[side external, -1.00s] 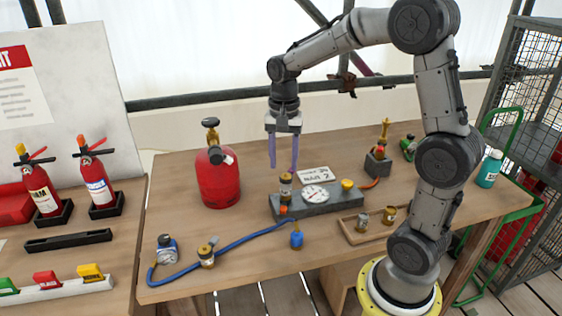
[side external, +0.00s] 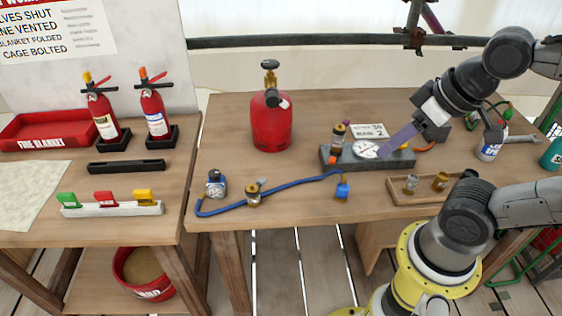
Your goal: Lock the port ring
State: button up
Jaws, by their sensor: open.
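The grey test block (side external: 398,160) stands on the right-hand bench in the side view, with a round white gauge (side external: 365,150) on it. At its left end a short brass and dark ringed fitting (side external: 338,136) stands upright; it seems to be the port with its ring, but its locking state is too small to tell. My gripper (side external: 388,151) reaches in from the upper right, tilted down to the left. One purple finger shows plainly, its tip by the gauge's right edge; contact cannot be told. The jaws are open, with no held object visible. The other finger is not clear.
A red gas cylinder (side external: 271,124) stands left of the block. A blue hose (side external: 290,184) lies in front. A wooden tray (side external: 405,195) with small brass parts is front right. Bottles and a valve crowd the back right. Bench between cylinder and block is clear.

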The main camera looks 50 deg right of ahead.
jog(key=shift+w+n, duration=0.1)
jog(key=shift+n, duration=0.2)
